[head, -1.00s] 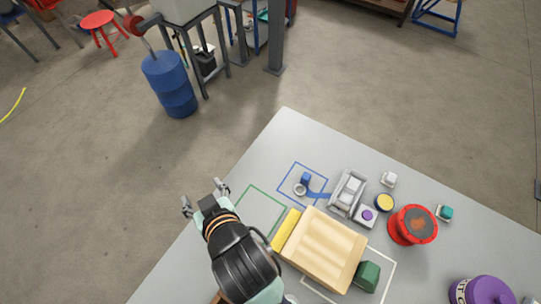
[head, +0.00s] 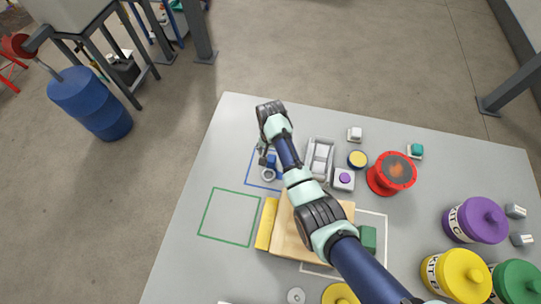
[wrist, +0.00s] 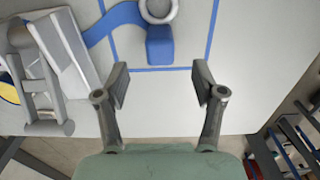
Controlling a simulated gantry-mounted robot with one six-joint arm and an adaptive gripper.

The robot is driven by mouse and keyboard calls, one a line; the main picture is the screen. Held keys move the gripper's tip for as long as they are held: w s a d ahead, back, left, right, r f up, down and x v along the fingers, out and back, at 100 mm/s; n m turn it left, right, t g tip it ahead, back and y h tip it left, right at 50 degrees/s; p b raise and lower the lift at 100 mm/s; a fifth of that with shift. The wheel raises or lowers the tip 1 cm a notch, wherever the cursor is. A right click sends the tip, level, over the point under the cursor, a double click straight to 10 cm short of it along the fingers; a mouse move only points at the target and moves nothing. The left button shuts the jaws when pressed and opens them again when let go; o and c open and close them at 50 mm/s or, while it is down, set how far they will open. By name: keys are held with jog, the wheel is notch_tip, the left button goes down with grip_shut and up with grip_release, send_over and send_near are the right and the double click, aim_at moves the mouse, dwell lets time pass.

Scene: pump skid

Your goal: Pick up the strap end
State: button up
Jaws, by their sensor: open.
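The strap end is a blue block (wrist: 160,46) with a grey ring (wrist: 158,9) beside it. It lies inside a blue outline on the table and also shows in the head view (head: 271,160). A blue strap (wrist: 112,20) runs from it to a silver ratchet-like buckle (wrist: 62,50), which stands to its right in the head view (head: 320,158). My gripper (wrist: 161,78) is open and empty. In the wrist view its fingertips are apart, just below the blue block and roughly centred on it. In the head view my arm partly hides the strap and fingers.
A wooden block (head: 285,235) with a yellow side lies under my arm. A grey box with a purple button (head: 344,179) and a red spool (head: 391,174) stand to the right. Lidded pots (head: 476,220) are further right. The green-outlined area (head: 229,217) is empty.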

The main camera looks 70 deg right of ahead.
aim_at(271, 160)
jog(key=f+b, duration=0.3)
jog(key=f, duration=0.2)
jog(key=f+b, duration=0.2)
jog(key=f, duration=0.1)
jog(key=shift+s+a+b, duration=0.1)
jog(key=shift+a+b, duration=0.15)
jog(key=shift+b, duration=0.05)
jog(key=shift+r, duration=0.2)
jog(key=shift+c, duration=0.5)
jog(key=c, duration=1.2)
notch_tip(271, 160, up, 20)
jog(key=p, duration=1.1)
